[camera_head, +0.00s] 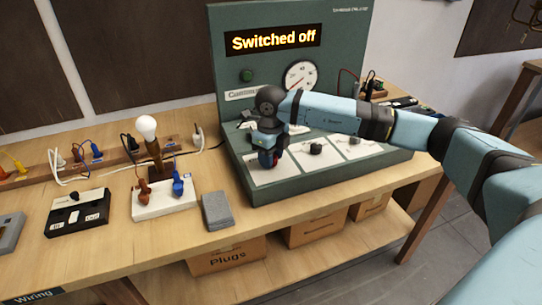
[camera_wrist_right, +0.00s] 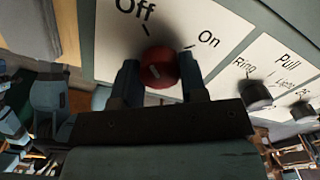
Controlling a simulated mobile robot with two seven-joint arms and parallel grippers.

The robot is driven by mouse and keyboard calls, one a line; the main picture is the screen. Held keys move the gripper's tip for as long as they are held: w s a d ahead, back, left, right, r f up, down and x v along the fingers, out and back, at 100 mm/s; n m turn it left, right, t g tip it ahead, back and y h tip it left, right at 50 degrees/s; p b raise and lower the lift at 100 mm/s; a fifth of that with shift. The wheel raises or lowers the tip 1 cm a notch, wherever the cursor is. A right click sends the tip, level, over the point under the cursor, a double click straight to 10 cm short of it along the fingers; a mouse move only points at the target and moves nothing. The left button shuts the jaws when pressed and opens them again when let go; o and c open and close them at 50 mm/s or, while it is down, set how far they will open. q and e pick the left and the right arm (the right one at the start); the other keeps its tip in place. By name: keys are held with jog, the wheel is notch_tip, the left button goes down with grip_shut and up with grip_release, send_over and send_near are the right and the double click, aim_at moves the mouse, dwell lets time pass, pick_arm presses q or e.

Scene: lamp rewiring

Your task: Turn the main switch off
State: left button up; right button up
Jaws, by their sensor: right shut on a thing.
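The main switch is a red round knob (camera_wrist_right: 158,66) on a white plate marked Off and On. It sits between the two fingers of my right gripper (camera_wrist_right: 159,78) in the wrist view. The fingers are shut on it from both sides. A pale mark shows on the knob's face; I cannot tell exactly where it points. In the head view my right gripper (camera_head: 270,159) reaches down to the left part of the green console (camera_head: 236,172) and mostly hides the knob. The display (camera_head: 273,40) reads "Switched off". My left gripper is not in view.
Two black knobs (camera_head: 316,147) stand right of the switch on the console. Left of it are a grey block (camera_head: 216,211), a white base (camera_head: 165,209) with a bulb (camera_head: 146,128), and a black box (camera_head: 78,211). The wooden table's (camera_head: 100,262) front edge is clear.

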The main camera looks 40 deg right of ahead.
jog(key=o, duration=0.9)
jog(key=shift+r, duration=0.1)
jog(key=shift+r, duration=0.25)
notch_tip(320, 180, up, 13)
jog(key=shift+r, duration=0.15)
